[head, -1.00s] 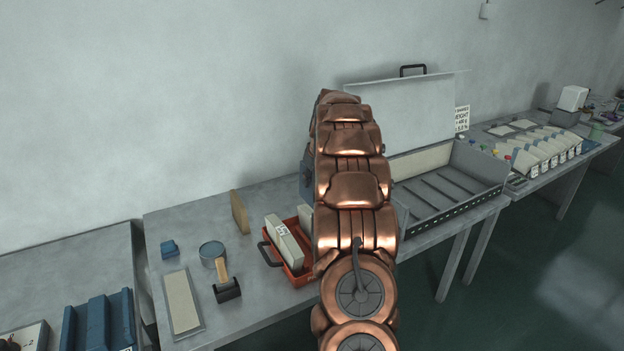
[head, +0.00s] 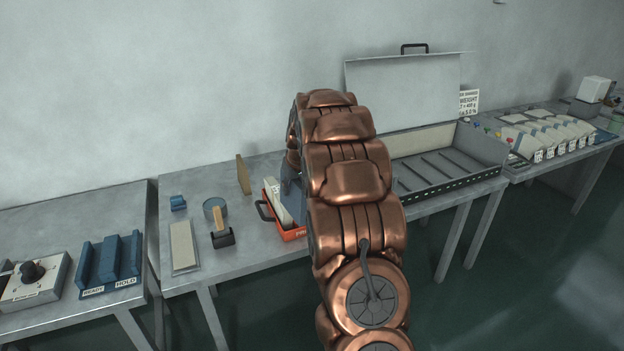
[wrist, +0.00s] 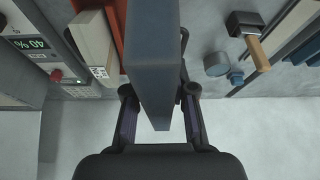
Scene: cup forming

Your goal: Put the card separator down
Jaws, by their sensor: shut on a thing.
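The card separator (wrist: 153,65) is a flat blue-grey slab. In the wrist view it stands between the fingers of my gripper (wrist: 158,98), which is shut on it. In the head view my copper arm hides the gripper. A blue-grey patch by the arm, over the orange tray, seems to be part of the separator. Whether the separator touches anything below cannot be told.
The orange tray (head: 293,234) holds a pale labelled block (head: 273,196). To its left are a round tin (head: 214,207), a brush (head: 222,238), a pale strip (head: 184,245) and a small blue piece (head: 178,202). An upright tan board (head: 243,174) stands behind. Bare tabletop lies between them.

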